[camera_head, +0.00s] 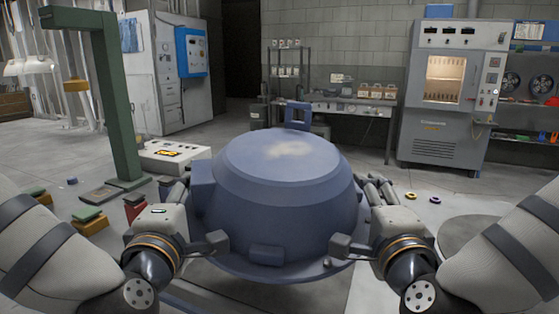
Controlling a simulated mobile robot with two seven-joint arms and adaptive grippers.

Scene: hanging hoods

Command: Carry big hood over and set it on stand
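The big hood (285,190), a large blue dome with a flat worn top and wide rim, fills the middle of the head view, close in front of me. It is upright, with a block on its left side and an upright loop at its back. My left gripper (198,218) is at its left edge and my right gripper (360,218) at its right edge. Their fingers are spread around the edges and appear to hold it; the exact contacts are partly hidden. No support shows under the hood. I cannot tell which thing is the stand.
A green post with an overhead arm (112,100) stands at left, near a white control box (175,157) and small coloured blocks (88,220). A grey round disc (475,236) lies at right. A grey cabinet (452,95) and a bench (350,103) stand at the back.

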